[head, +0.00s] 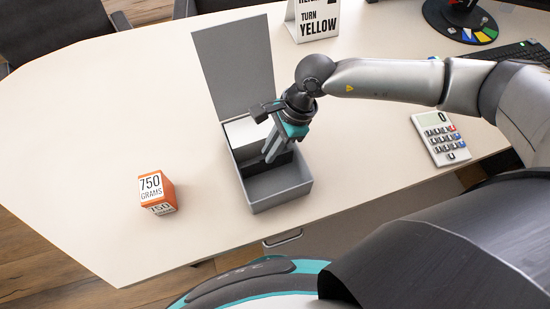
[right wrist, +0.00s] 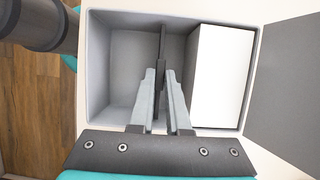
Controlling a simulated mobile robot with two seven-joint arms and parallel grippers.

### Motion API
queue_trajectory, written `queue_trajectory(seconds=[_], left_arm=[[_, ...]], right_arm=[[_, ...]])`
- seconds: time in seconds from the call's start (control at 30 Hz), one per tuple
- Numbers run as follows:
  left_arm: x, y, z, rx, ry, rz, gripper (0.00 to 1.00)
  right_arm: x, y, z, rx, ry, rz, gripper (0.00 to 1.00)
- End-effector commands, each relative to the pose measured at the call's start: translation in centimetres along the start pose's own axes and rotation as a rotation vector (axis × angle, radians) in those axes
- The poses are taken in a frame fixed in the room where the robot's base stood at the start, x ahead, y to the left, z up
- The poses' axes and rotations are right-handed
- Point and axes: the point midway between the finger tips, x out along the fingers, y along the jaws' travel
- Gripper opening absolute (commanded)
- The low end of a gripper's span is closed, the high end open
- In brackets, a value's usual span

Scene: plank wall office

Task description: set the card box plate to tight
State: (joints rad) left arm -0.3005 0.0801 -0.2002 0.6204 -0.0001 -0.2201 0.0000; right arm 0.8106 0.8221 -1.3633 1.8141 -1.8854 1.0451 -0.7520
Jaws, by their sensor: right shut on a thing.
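The grey card box (head: 283,197) stands on the desk with its lid (head: 234,62) open at the back. A block of white cards (head: 247,131) fills its rear part and shows on the right in the right wrist view (right wrist: 221,75). The dark plate (right wrist: 163,45) stands upright across the box, apart from the cards with a gap between. My right gripper (head: 270,157) reaches down into the box and is shut on the plate; its fingers (right wrist: 161,75) straddle it in the right wrist view. The front part of the box is empty. My left gripper is not in view.
An orange 750 grams block (head: 158,192) sits left of the box. A calculator (head: 440,138) lies to the right. A "turn yellow" sign (head: 315,20) stands behind, with a keyboard (head: 520,52) at the far right. The left of the desk (head: 90,130) is clear.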

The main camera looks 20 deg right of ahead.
Motion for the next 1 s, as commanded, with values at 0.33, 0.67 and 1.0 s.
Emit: queue_trajectory(seconds=[0.33,0.67,1.0], left_arm=[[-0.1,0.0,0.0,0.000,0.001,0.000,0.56],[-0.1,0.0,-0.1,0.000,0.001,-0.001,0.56],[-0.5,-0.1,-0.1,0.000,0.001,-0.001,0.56]], right_arm=[[0.0,0.1,0.0,0.000,0.000,0.002,0.26],[0.0,0.1,0.0,0.000,0.000,0.002,0.45],[-2.9,0.0,0.0,0.000,0.001,-0.002,0.45]])
